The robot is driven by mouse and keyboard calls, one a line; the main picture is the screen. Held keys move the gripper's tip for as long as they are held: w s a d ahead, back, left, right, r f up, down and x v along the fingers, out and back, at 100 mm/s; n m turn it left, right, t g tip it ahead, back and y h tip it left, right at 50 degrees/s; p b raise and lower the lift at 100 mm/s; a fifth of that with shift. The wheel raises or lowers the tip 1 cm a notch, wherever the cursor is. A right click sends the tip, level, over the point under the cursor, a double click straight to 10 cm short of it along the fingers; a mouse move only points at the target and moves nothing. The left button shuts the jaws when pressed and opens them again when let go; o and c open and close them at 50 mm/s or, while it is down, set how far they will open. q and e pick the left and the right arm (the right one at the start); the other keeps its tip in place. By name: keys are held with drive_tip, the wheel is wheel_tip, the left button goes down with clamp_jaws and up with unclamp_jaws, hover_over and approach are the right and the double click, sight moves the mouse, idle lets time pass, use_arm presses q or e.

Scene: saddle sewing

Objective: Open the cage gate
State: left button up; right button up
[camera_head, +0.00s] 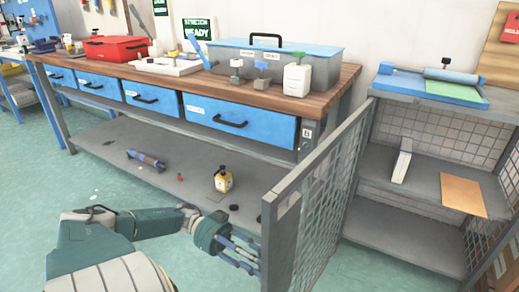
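The cage gate (325,190) is a grey metal frame with mesh. It stands swung outward from the left side of the cage, its free edge toward me. The cage front beside it is open, and its grey shelves (400,240) show. My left gripper (245,257) is low, close to the lower part of the gate's free edge, on the side toward the workbench. Its fingertips meet the gate post in the picture. I cannot tell whether they touch or grip it. My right gripper is not in view.
A workbench (130,83) with blue drawers runs along the wall left of the gate. Its lower shelf (110,150) holds a yellow bottle (223,179) near my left arm. A blue tray (420,92) sits on top of the cage. Green floor is clear at the left.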

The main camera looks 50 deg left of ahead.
use_arm(q)
drive_tip(key=shift+a, duration=0.1)
drive_tip(key=v, duration=0.7)
drive_tip(key=shift+a, duration=0.2)
drive_tip(key=shift+s+d, duration=0.1)
idle(0.4)
